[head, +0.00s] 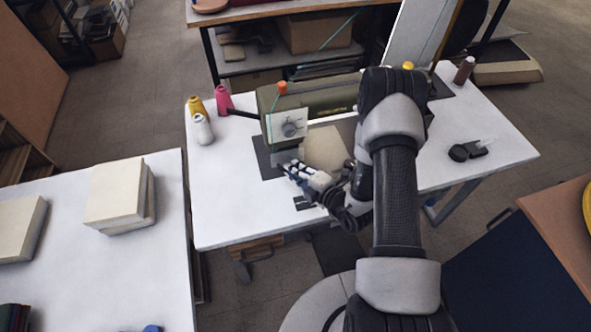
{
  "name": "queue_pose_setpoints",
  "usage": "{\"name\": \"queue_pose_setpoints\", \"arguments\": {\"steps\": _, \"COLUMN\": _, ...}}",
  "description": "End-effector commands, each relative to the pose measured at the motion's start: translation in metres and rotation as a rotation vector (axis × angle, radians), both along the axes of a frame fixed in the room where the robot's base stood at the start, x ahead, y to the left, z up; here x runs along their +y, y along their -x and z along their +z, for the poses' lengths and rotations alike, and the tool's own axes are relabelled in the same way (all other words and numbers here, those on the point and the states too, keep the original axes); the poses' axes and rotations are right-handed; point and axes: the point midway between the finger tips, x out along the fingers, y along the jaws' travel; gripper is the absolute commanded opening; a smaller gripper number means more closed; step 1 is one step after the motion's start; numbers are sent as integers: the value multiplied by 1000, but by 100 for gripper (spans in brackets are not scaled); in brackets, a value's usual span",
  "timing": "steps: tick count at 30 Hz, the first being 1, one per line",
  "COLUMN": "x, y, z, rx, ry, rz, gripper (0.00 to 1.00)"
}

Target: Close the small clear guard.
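An olive-green sewing machine (325,103) stands on the white table, with a pale square plate (288,125) on its left end. My gripper (285,167) is low in front of that left end, close to the grey part (291,156) beneath the head. I cannot make out the small clear guard; it is too small, or hidden by the machine head or my gripper. I cannot tell whether my gripper touches anything or how far its fingers are apart. My arm covers the machine's right part.
The white table (230,215) is clear at its front left. Thread cones, yellow (196,106), pink (224,100) and white (203,129), stand left of the machine. A beige fabric piece (325,147) lies beside my gripper. A small black item (459,153) lies at right.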

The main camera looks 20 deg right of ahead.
Motion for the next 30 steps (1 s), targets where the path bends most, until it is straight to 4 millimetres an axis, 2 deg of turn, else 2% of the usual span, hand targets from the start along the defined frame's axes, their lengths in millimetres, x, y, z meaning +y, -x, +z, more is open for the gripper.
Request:
{"name": "queue_pose_setpoints", "arguments": {"steps": 11, "x": 0, "y": 0, "z": -1, "rx": -2, "ry": -3, "rz": -1, "gripper": 0}}
{"name": "queue_pose_setpoints", "arguments": {"steps": 17, "x": 0, "y": -2, "z": -9, "rx": -73, "ry": -4, "rz": -1, "gripper": 0}}
{"name": "queue_pose_setpoints", "arguments": {"steps": 26, "x": 0, "y": -3, "z": -6, "rx": -94, "ry": -3, "rz": -1, "gripper": 0}}
{"name": "queue_pose_setpoints", "arguments": {"steps": 27, "x": 0, "y": -3, "z": -6, "rx": -94, "ry": -3, "rz": -1, "gripper": 10}}
{"name": "queue_pose_setpoints", "arguments": {"steps": 30, "x": 0, "y": -4, "z": -6, "rx": -94, "ry": -2, "rz": -1, "gripper": 16}}
